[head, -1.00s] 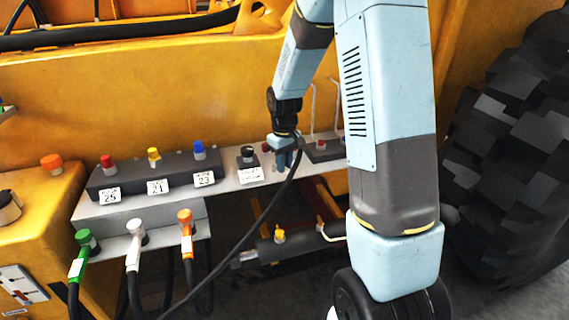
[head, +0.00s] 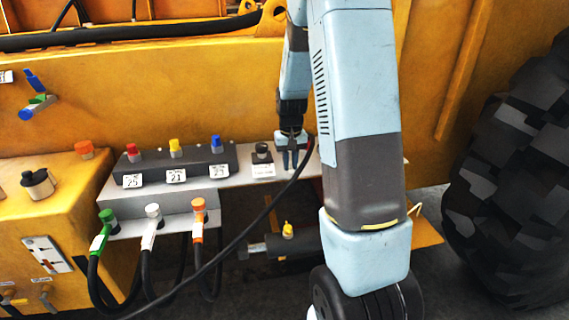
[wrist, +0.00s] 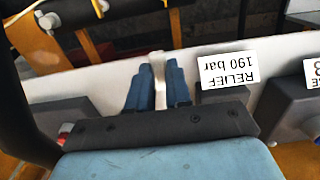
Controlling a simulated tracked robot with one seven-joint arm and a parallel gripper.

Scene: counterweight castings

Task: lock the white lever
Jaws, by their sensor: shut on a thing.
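My gripper (head: 290,158) points down at the grey shelf, just right of the relief block (head: 262,152). In the wrist view my gripper (wrist: 158,90) has its blue fingers closed on both sides of a slim white lever (wrist: 158,72). The lever's lower end and mount are hidden by the fingers and palm. A white hose coupling with a white handle (head: 149,240) hangs at the front left, between a green coupling (head: 100,240) and an orange one (head: 198,218), well apart from my gripper.
A dark block with red, yellow and blue caps (head: 175,163) stands left on the shelf. A black hose (head: 240,235) runs down left from beside my gripper. A "RELIEF 190 bar" label (wrist: 228,65) sits close beside the fingers. A large tyre (head: 515,180) stands at right.

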